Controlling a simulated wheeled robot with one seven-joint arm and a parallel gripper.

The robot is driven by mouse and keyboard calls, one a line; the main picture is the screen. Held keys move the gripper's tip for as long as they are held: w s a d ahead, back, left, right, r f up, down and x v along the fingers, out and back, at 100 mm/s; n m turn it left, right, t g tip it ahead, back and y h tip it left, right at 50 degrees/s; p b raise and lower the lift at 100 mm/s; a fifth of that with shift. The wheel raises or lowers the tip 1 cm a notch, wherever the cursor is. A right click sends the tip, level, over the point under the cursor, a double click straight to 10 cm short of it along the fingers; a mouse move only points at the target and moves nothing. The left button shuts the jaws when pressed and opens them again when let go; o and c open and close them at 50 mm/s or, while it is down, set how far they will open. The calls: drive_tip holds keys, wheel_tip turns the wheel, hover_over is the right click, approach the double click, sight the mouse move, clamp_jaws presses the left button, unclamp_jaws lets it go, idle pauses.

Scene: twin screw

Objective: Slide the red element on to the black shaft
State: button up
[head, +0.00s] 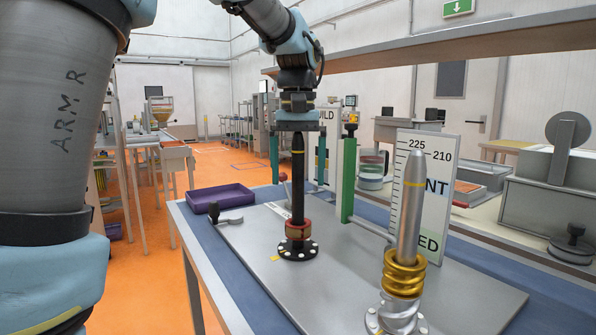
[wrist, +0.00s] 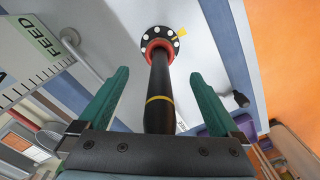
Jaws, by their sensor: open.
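The black shaft (head: 298,190) stands upright on a black flange (head: 298,251) with white-looking holes; it has a yellow band near its top. The red element (head: 298,229) sits around the foot of this shaft, just above the flange. My gripper (head: 297,183) is over the shaft, pointing down, its two teal fingers apart on either side of the upper shaft. In the wrist view the shaft (wrist: 160,90) runs between the open fingers (wrist: 158,72), with gaps on both sides, and the red element (wrist: 153,46) rings its far end. Nothing is held.
A silver shaft (head: 411,205) with gold elements (head: 403,275) stands at the front right. A green upright (head: 348,180) and a scale board (head: 437,190) stand near the black shaft. A purple tray (head: 220,198) and a black-knobbed handle (head: 225,217) lie to the left.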

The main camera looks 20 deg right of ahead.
wheel_tip(320, 180, up, 11)
drive_tip(key=shift+f, duration=0.1)
idle(0.6)
idle(0.4)
